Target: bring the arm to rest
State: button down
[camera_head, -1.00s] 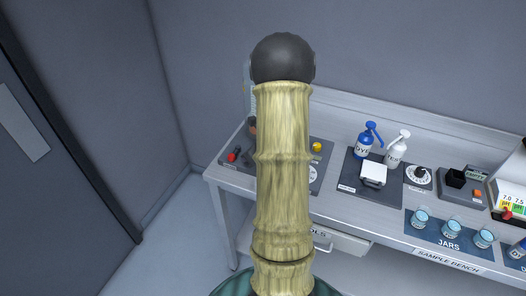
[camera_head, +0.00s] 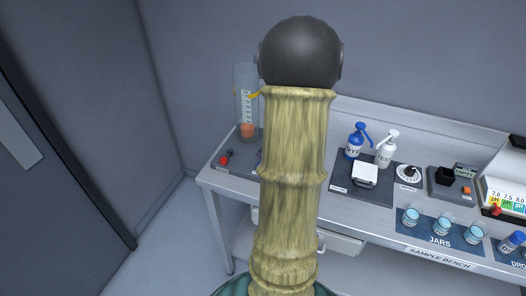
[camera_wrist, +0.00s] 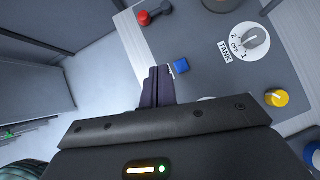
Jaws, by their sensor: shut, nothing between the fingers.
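My arm stands upright in the middle of the head view, a tan patterned link (camera_head: 293,170) topped by a dark round joint (camera_head: 301,52). It hides part of the bench's left end. My gripper (camera_wrist: 160,86) does not show in the head view. In the wrist view its dark fingers are together and empty, above the edge of a grey panel (camera_wrist: 212,68). On that panel are a blue block (camera_wrist: 181,66), a white TANK dial (camera_wrist: 243,43), a yellow knob (camera_wrist: 277,97) and a red-and-black part (camera_wrist: 154,14).
The sample bench (camera_head: 216,184) runs along the back wall. A clear cylinder (camera_head: 244,90) stands at its left end. Right of my arm are a blue pump bottle (camera_head: 354,147), a white one (camera_head: 385,155) and jars (camera_head: 441,226). Open floor lies left.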

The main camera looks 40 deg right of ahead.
jog(key=s+a+n+g, duration=0.2)
jog(key=a+n, duration=1.2)
jog(key=n, duration=0.3)
jog(key=s+a+n+g+h, duration=0.1)
jog(key=s+a+n+g, duration=0.1)
jog(key=a+n, duration=1.3)
jog(key=shift+s+r+n+g, duration=0.4)
jog(key=shift+n+g, duration=0.1)
jog(key=shift+n, duration=0.5)
jog(key=shift+a, duration=0.1)
